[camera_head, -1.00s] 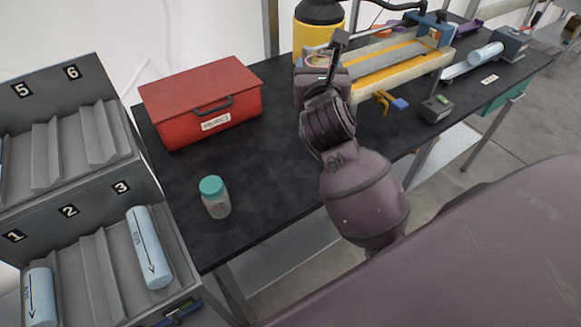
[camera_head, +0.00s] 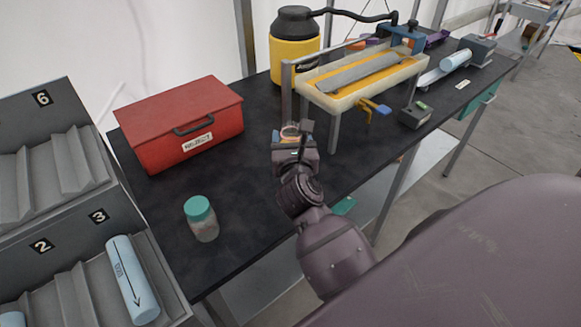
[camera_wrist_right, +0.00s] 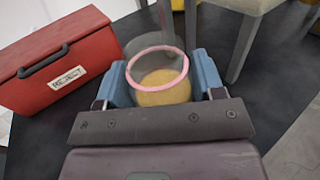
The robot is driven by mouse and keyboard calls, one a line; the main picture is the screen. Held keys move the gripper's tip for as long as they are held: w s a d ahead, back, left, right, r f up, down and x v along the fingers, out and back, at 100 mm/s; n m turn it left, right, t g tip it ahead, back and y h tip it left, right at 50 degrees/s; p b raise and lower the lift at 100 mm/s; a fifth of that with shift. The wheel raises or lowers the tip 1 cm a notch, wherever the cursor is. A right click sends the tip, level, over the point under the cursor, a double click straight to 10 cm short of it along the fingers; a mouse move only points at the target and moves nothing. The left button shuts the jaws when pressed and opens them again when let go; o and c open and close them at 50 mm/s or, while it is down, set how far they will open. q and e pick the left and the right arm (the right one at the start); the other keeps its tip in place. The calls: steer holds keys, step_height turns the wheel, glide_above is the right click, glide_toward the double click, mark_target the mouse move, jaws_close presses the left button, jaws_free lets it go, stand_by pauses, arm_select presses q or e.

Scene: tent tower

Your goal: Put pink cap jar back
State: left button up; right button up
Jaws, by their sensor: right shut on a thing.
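My right gripper (camera_head: 291,140) is shut on a clear jar (camera_wrist_right: 147,52) with a pink ring around its mouth and tan material inside. In the right wrist view the two blue fingers grip the jar from both sides. In the head view the jar (camera_head: 290,130) is small and partly hidden by the gripper, over the black table, right of the red box. I cannot tell whether its base touches the table. My left gripper is not in view.
The red REJECT box (camera_head: 185,115) and a green-capped jar (camera_head: 201,219) stand on the black table (camera_head: 235,225). A yellow container (camera_head: 294,52) and a tray stand (camera_head: 365,75) are behind. A grey rack (camera_head: 62,245) with light blue tubes is at left. Table between the box and my gripper is clear.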

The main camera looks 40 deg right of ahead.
step_height(320, 180, down, 3)
steer(key=shift+f+b, duration=0.2)
steer(key=shift+b, duration=0.25)
steer(key=shift+f+b, duration=1)
steer(key=shift+f, duration=1.3)
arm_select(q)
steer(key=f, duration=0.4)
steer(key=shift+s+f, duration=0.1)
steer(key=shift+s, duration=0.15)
arm_select(e)
steer(key=shift+r, duration=0.15)
steer(key=o, duration=1.1)
steer(key=shift+c, duration=0.2)
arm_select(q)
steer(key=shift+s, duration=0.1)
